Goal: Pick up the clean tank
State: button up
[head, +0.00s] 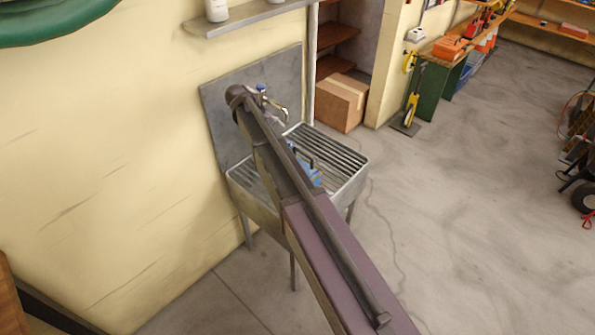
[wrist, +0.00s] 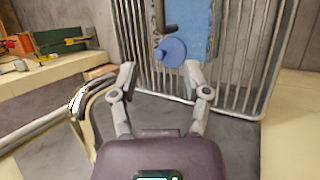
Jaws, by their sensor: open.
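The clean tank (head: 314,174) is a blue container with a dark handle on the slatted rack of the metal sink (head: 349,168). My arm hides much of it in the head view. In the wrist view the blue tank (wrist: 201,35) is at the top centre, with a round blue cap (wrist: 172,52) and a dark handle beside it. My gripper (wrist: 160,72) is open, its two fingers spread, with the cap appearing between and just beyond the fingertips. The right fingertip overlaps the tank's edge in the picture; I cannot tell whether it touches.
A faucet (head: 272,104) stands at the sink's back; its curved spout shows left of my fingers in the wrist view (wrist: 85,95). A shelf (head: 245,17) hangs above. A cardboard box (head: 342,101) sits behind the sink.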

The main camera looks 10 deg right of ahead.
aim_at(296, 147)
jog(key=shift+b+x, duration=2.6)
jog(key=shift+x, duration=0.95)
jog(key=shift+f, duration=0.1)
jog(key=shift+b+x, duration=2.1)
jog(key=shift+x, duration=0.45)
jog(key=shift+w, duration=0.1)
grip_shut()
